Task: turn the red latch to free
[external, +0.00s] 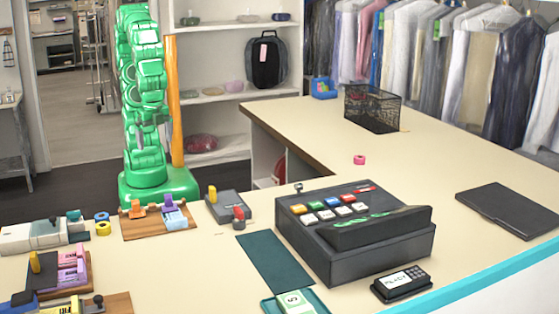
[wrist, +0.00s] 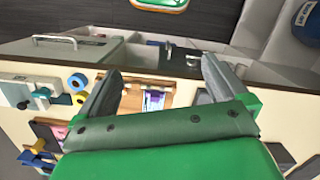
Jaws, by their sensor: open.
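The red latch (external: 238,213) appears to be the small upright red piece at the near end of a dark grey block (external: 229,204) on the counter, right of my arm's base. A yellow handle (external: 212,192) stands at the block's other end. The latch is too small for me to tell how it is turned. I cannot make it out in the wrist view. My gripper (wrist: 160,68) is open and empty in the wrist view, its two grey fingers wide apart, above the counter and away from the latch. In the external view I cannot make out my gripper's fingers.
A wooden board (external: 127,233) with orange and purple-blue pieces lies left of the grey block. Yellow and blue rolls (external: 103,228) are further left. A black cash register (external: 352,235) stands to the right, with a dark green mat (external: 273,262) before it. The counter behind the register is mostly clear.

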